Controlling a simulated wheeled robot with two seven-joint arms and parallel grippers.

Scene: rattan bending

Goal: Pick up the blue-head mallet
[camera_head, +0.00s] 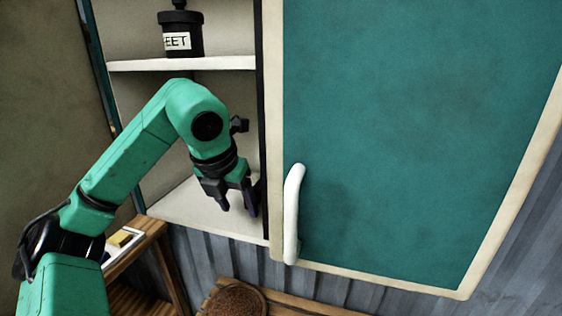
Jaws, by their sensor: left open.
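No blue-head mallet can be made out in the head view. My left gripper (238,208) is inside the open left part of a wall cabinet, low over its bottom shelf (190,207). Its dark fingers point down and stand apart, with no held object visible between them. My green arm hides part of the shelf behind it. My right gripper is out of view.
A teal cabinet door (420,130) with a white handle (293,215) fills the right, close beside my left gripper. A dark labelled jar (180,32) stands on the upper shelf (185,63). Below are a wooden stand (150,235) and a round brown item (237,299).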

